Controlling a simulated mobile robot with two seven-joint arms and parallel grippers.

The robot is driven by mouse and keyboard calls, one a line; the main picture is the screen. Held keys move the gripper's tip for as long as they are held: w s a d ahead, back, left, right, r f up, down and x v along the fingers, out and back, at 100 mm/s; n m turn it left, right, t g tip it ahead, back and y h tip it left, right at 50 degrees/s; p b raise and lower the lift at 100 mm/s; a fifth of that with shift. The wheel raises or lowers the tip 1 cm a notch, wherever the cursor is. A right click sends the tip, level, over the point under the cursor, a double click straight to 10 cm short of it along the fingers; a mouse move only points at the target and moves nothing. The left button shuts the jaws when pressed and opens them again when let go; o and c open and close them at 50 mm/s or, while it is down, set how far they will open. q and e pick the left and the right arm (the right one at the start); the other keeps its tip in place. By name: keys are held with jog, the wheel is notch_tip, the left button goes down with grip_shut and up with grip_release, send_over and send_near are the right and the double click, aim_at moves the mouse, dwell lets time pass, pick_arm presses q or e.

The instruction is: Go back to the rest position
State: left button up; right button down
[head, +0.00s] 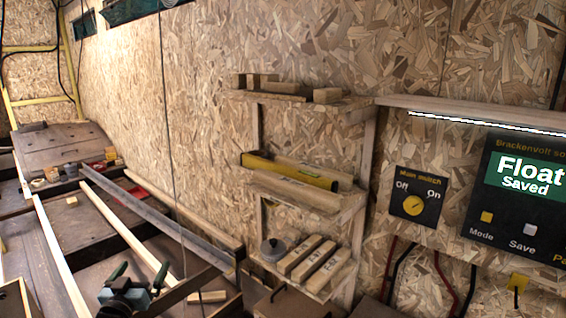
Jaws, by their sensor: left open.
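My left gripper (139,274) is low at the left of the head view, its two green-tipped fingers spread apart with nothing between them. It is in front of the long workbench, over the timber lengths. My right gripper is not in view. On the right wall, a dark control panel (478,216) has a green screen (530,180) reading "Float Saved". Beside it is a main switch (413,206) with a yellow knob marked Off and On; I cannot surely tell its setting.
A wooden wall shelf (362,200) holds wood blocks (328,96), a yellow level (290,172) and several short timber pieces (326,270). A long grey bar (150,215) and pale battens (60,255) stretch along the left. Cables hang below the panel.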

pick_arm(q)
notch_tip(320, 180, down, 6)
jog(key=a+m+g+y, duration=0.2)
jog(key=a+m+g, duration=0.1)
jog(key=m+g, duration=0.1)
jog(key=s+d+f+g+h, duration=0.1)
jog(key=s+d+f, duration=0.4)
jog(key=s+f, duration=0.25)
jog(key=s+d+f+g+h, duration=0.1)
jog(key=s+d+f, duration=0.3)
jog(key=s+f, duration=0.4)
jog(key=s+d+f+g, duration=0.1)
jog(key=s+d, duration=0.2)
jog(key=s, duration=0.7)
jog(key=s+d+f+g+h, duration=0.1)
jog(key=s+d, duration=0.3)
jog(key=s, duration=0.6)
jog(key=s+d+f+n+g, duration=0.1)
jog(key=s+d+f+g, duration=0.1)
jog(key=s, duration=0.8)
jog(key=shift+s+d+f+h, duration=0.35)
jog(key=shift+d+f, duration=0.1)
jog(key=shift+d, duration=0.2)
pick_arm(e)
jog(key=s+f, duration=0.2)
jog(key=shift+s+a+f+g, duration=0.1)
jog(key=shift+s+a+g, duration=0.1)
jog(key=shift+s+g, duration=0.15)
